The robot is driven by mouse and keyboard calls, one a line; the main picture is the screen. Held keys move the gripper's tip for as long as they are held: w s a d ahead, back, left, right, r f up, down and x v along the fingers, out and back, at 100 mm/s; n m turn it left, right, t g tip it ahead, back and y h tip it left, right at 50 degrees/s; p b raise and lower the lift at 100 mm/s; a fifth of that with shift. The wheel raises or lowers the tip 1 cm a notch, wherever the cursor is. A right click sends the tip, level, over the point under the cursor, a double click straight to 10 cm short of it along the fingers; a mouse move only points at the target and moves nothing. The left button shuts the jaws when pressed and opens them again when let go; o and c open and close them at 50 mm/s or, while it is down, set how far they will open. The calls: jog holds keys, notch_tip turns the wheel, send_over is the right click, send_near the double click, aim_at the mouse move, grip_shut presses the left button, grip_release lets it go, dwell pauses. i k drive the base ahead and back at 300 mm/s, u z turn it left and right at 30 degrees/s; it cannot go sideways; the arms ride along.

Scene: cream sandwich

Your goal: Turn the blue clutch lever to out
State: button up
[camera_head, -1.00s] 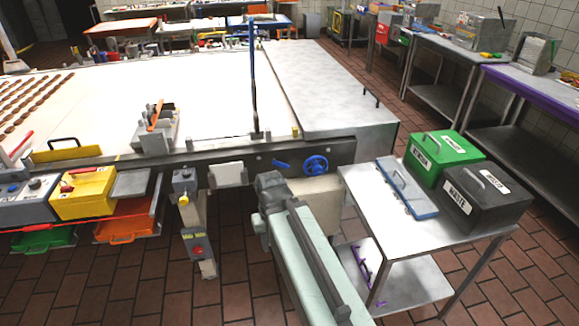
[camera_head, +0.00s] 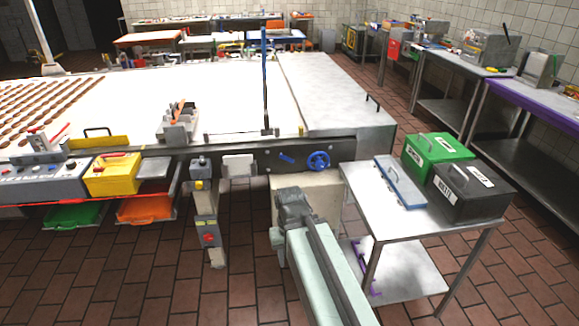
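The blue clutch lever, as I take it, is the small blue handle (camera_head: 287,157) on the dark front rail of the conveyor table. It tilts slightly, with its right end a little lower, and sits just left of a blue handwheel (camera_head: 318,161). Any in or out marking is too small to read. My arm reaches up from the bottom of the view, and its grey end with my gripper (camera_head: 284,218) is below the lever, apart from it in the picture. The fingers cannot be made out, and nothing held is visible.
A steel side table (camera_head: 375,222) stands right of my arm, carrying a blue case (camera_head: 399,181), a green box (camera_head: 433,151) and a black box (camera_head: 468,191). A post with a red button (camera_head: 208,239) stands to the left. Tiled floor is open at the lower left.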

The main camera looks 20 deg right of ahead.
aim_at(281, 156)
jog(key=z, duration=0.25)
jog(key=i, duration=0.5)
jog(key=u, duration=2)
jog(key=k, duration=0.85)
jog(key=z, duration=0.75)
jog(key=i, duration=1)
jog(key=u, duration=0.1)
